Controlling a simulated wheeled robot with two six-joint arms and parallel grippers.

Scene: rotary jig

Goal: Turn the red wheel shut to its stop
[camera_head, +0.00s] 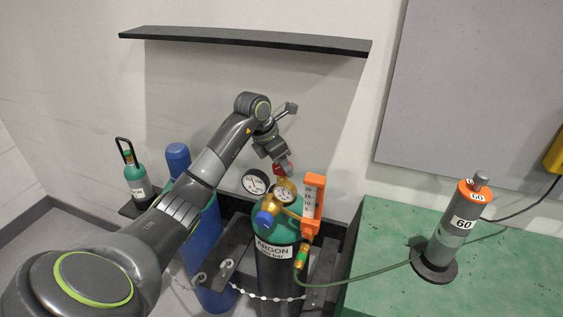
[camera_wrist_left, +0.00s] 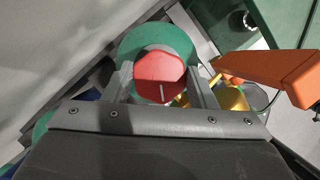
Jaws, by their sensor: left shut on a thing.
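The red wheel (camera_wrist_left: 160,77) sits on top of the green-shouldered argon cylinder (camera_head: 277,228). In the head view only a small part of the wheel (camera_head: 279,168) shows beneath my gripper. My left gripper (camera_head: 284,165) reaches down over the wheel from above. In the left wrist view its two fingers (camera_wrist_left: 160,88) stand on either side of the wheel, shut on it. A white mark on the wheel's top points toward the gripper's palm. My right gripper is not in view.
Two gauges, a brass regulator with a blue knob (camera_head: 264,219) and an orange flow meter (camera_head: 313,196) crowd the cylinder's front and right. A hose runs to a grey torch stand (camera_head: 450,235) on the green table (camera_head: 380,215). A black shelf (camera_head: 245,40) hangs above. A blue cylinder (camera_head: 205,250) stands left.

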